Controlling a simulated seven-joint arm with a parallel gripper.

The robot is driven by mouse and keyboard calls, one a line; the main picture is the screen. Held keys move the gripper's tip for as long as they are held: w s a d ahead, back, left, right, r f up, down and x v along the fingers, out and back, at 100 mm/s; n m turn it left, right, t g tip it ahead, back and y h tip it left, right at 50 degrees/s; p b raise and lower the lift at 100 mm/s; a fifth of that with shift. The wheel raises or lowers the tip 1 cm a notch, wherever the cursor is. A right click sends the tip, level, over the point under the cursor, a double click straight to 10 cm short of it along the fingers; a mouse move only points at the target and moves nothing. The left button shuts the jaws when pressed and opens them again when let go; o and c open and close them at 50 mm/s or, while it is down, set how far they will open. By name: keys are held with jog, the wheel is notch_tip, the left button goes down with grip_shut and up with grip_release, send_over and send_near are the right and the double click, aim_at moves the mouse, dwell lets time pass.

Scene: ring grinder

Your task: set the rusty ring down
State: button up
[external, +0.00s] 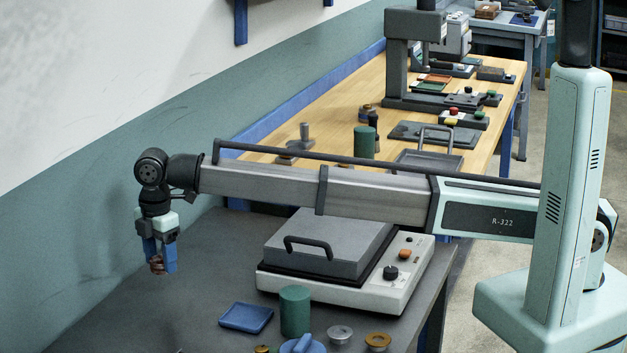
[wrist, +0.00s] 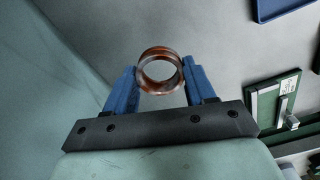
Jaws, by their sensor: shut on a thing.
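The rusty ring (wrist: 145,66) is brown and shows in the wrist view between the two blue fingers of my gripper (wrist: 160,82). It also shows small in the external view (external: 157,265), at the lower ends of the fingers. My gripper (external: 159,256) is shut on the ring and points down. It is over the left part of the dark grey table (external: 190,315), near the wall. The ring appears held above the table; its exact height I cannot tell.
A grey-lidded machine (external: 335,250) with knobs stands right of my gripper. Nearer the front are a blue tray (external: 246,317), a green cylinder (external: 295,311), a grey ring-like part (external: 340,334) and a brass-coloured ring (external: 378,341). The table's left part looks clear.

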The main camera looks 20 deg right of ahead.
aim_at(166, 301)
jog(key=shift+f, duration=4)
jog(key=shift+f, duration=0.15)
jog(key=o, duration=1.1)
notch_tip(166, 301, up, 12)
